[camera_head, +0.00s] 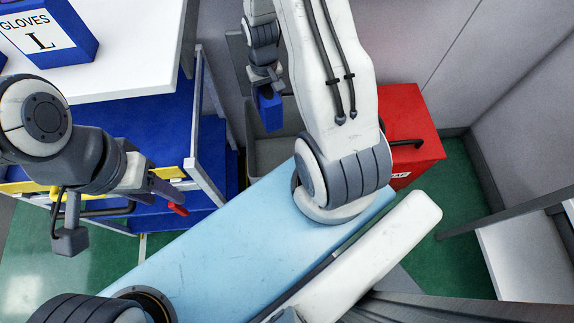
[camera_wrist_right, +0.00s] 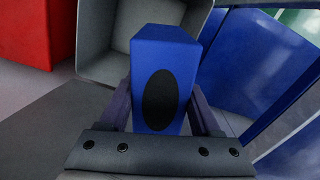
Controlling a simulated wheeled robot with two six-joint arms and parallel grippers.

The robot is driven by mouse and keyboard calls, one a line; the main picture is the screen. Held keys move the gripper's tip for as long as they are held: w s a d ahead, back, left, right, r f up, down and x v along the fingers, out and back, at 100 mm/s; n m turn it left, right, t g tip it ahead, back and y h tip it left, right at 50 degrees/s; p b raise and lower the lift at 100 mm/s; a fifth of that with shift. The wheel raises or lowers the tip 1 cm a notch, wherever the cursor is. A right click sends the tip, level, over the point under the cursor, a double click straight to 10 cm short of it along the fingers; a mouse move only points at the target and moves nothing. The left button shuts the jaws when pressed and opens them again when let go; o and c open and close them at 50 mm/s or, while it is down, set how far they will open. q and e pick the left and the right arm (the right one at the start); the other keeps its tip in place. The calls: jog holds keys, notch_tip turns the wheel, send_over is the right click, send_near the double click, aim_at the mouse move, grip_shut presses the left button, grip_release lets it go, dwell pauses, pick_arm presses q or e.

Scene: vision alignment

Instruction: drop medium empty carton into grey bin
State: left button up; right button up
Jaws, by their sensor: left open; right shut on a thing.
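The blue carton (camera_head: 270,110) is between the fingers of my right gripper (camera_head: 267,84), which is shut on it. In the head view the carton overlaps the opening of the grey bin (camera_head: 278,156); its height over the bin is hard to tell. In the right wrist view the carton (camera_wrist_right: 178,62) shows a dark oval on its face, and the grey bin (camera_wrist_right: 103,42) lies behind it. My right arm covers part of the bin in the head view. My left gripper (camera_head: 124,222) is open and empty at the left, apart from the carton and bin.
A red cabinet (camera_head: 411,122) stands to the right of the bin. A blue shelf unit (camera_head: 130,128) with a white top (camera_head: 125,48) stands to its left, bearing a blue "GLOVES L" box (camera_head: 52,30). A grey wall (camera_head: 420,40) is behind.

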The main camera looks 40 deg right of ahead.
pick_arm(q)
notch_tip(320, 180, down, 13)
jog(key=b, duration=1.1)
pick_arm(e)
jog(key=s+d+f+m, duration=0.1)
jog(key=d+f, duration=0.3)
jog(key=f, duration=0.3)
jog(key=s+d+f+m, duration=0.1)
jog(key=d+f+m, duration=0.1)
jog(key=d+f, duration=0.2)
notch_tip(320, 180, down, 3)
jog(key=shift+s, duration=0.2)
pick_arm(q)
jog(key=shift+f, duration=0.1)
pick_arm(e)
jog(key=o, duration=1.4)
pick_arm(q)
jog(key=shift+r+p, duration=0.7)
pick_arm(e)
notch_tip(320, 180, up, 10)
jog(key=shift+r, duration=0.25)
